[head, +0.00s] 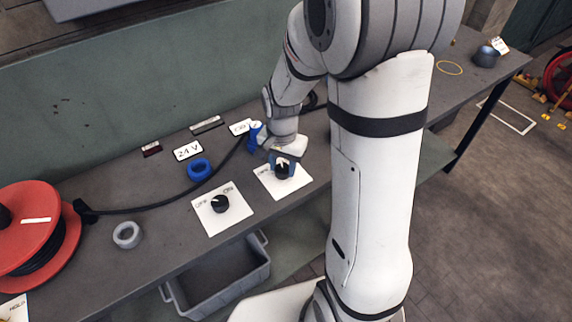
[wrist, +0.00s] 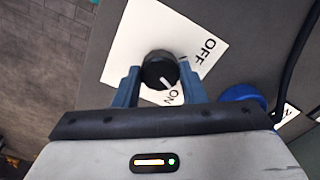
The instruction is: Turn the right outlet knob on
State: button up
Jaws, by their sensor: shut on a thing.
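The right outlet knob (wrist: 157,68) is a black round dial on a white plate (wrist: 130,52) with OFF and ON lettering. My gripper (wrist: 160,80) has its two blue fingers on either side of this knob and is shut on it. In the wrist view, the knob's white pointer line points down and right, towards the ON lettering (wrist: 173,96). In the head view, the right knob (head: 282,172) is partly covered by my gripper (head: 284,163). The left knob (head: 219,203) is on its own white plate (head: 208,222), clear of my gripper.
A black cable (head: 150,207) runs from near the red reel (head: 66,240) to a blue connector (head: 256,136) close beside my gripper. A grey bin (head: 222,280) is below.

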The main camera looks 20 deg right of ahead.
aim_at(282, 167)
jog(key=shift+w+r+m+b, duration=0.1)
jog(key=shift+w+m+b, duration=0.1)
jog(key=shift+m, duration=0.9)
jog(key=shift+w+r+m+b, duration=0.1)
jog(key=shift+m+b, duration=0.1)
jog(key=shift+m, duration=0.9)
jog(key=o, duration=0.9)
jog(key=shift+f, duration=0.1)
jog(key=shift+o, duration=0.4)
jog(key=shift+s, duration=0.1)
notch_tip(282, 167, up, 8)
jog(key=shift+f, duration=0.15)
